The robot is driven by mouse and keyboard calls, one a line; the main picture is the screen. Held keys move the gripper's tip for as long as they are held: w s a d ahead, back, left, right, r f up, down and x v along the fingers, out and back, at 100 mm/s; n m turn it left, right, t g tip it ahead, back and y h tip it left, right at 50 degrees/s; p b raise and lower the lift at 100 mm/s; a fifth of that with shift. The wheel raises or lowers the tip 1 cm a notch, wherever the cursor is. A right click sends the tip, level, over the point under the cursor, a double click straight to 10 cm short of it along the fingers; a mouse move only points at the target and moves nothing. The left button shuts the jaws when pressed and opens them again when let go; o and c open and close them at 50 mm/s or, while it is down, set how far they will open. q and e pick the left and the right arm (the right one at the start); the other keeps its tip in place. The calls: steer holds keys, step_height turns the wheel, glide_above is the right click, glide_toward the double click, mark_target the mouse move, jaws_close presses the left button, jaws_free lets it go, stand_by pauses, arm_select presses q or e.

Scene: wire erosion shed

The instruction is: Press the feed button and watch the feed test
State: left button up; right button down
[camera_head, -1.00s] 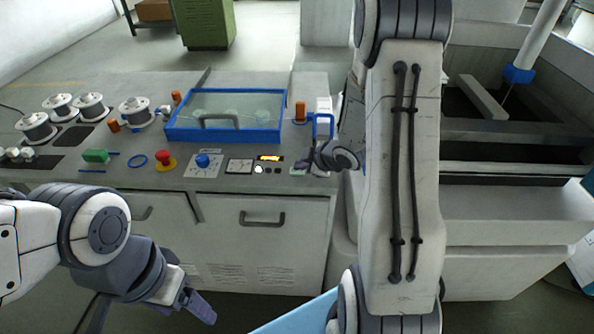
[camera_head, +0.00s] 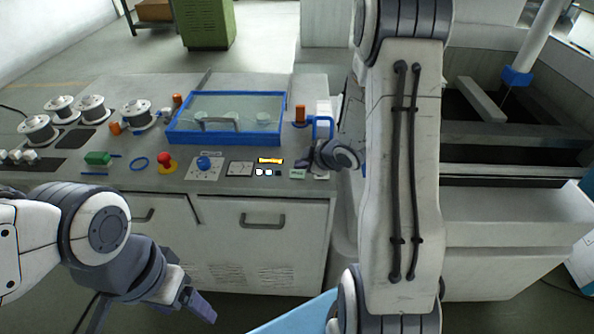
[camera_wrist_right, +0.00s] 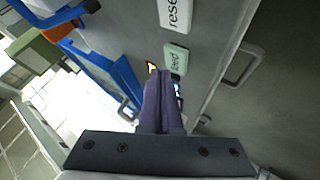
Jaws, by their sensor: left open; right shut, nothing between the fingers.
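The green feed button (camera_head: 298,175) lies on the front edge of the console top. It also shows in the right wrist view (camera_wrist_right: 177,58), with the word "feed" on it. My right gripper (camera_head: 305,163) is shut and empty, just behind the button in the head view. In the right wrist view its closed fingertips (camera_wrist_right: 161,74) are beside the button; I cannot tell the gap. A small display (camera_head: 270,160) glows orange. Below it two lamps (camera_head: 264,172) are lit white and a third (camera_head: 278,173) is dark. My left gripper (camera_head: 198,306) is open and empty in front of the console.
A white reset label (camera_wrist_right: 173,12) sits beside the feed button. A red mushroom button (camera_head: 165,159), a blue knob (camera_head: 203,163) and a dial gauge (camera_head: 239,168) are to its left. A blue-framed glass cover (camera_head: 225,117) lies behind. Several wire spools (camera_head: 92,107) stand at the left.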

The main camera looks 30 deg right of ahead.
mark_target(301, 175)
step_height(301, 175, up, 5)
steer(key=p, duration=0.5)
steer(key=shift+r, duration=0.1)
stand_by(0.7)
steer(key=s+a+r+m+g+h, duration=0.1)
steer(key=s+a+r+g, duration=0.15)
steer(key=a, duration=0.45)
steer(key=s+a+r+m+g+h, duration=0.15)
steer(key=s+a+r, duration=0.25)
steer(key=a, duration=0.4)
steer(key=s+a+r+g, duration=0.1)
steer(key=s+a, duration=0.2)
steer(key=s, duration=0.4)
steer(key=s+a+r+m+g+y, duration=0.1)
steer(key=s+a, duration=0.3)
steer(key=s, duration=0.4)
steer(key=s+a+r+g, duration=0.2)
steer(key=s+a+g, duration=0.1)
steer(key=s, duration=0.4)
steer(key=shift+s+a+m, duration=0.15)
steer(key=shift+s+m, duration=0.2)
